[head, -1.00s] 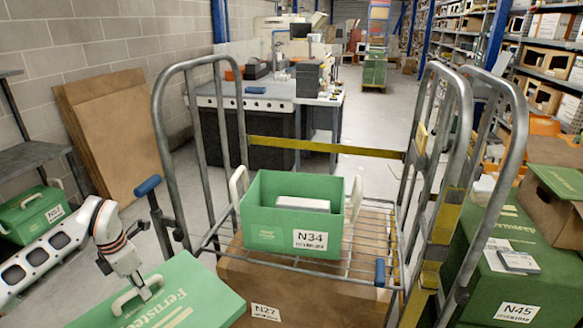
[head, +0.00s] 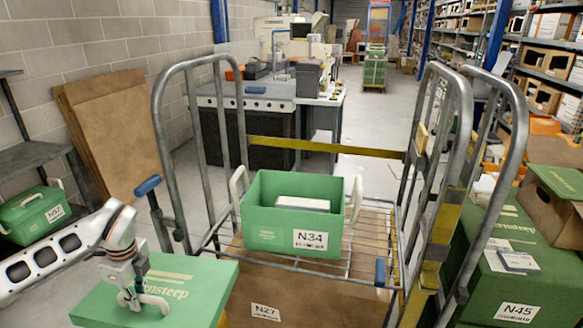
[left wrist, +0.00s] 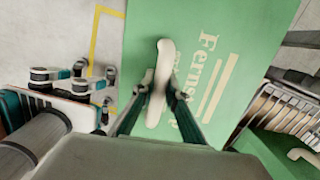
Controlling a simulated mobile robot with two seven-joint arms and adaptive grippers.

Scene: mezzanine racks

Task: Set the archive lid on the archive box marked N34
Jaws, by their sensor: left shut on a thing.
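The archive lid (head: 190,297) is a flat green panel with "Fernsteep" lettering and a pale handle. My left gripper (head: 137,297) is shut on that handle and holds the lid at the lower left, in front of the roll cage. The left wrist view shows the lid (left wrist: 215,60) and the fingers on either side of its handle (left wrist: 160,80). The archive box marked N34 (head: 268,236) is green and open-topped, with white side handles and a white item inside. It stands on the cage's wire shelf, to the right of and beyond the lid. My right gripper is not seen.
The roll cage's metal side frames (head: 170,150) rise left and right of the N34 box, with a yellow strap (head: 310,145) behind it. A carton marked N27 (head: 300,295) is below. Green box N45 (head: 510,265) is at the right, N52 (head: 32,212) at the left.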

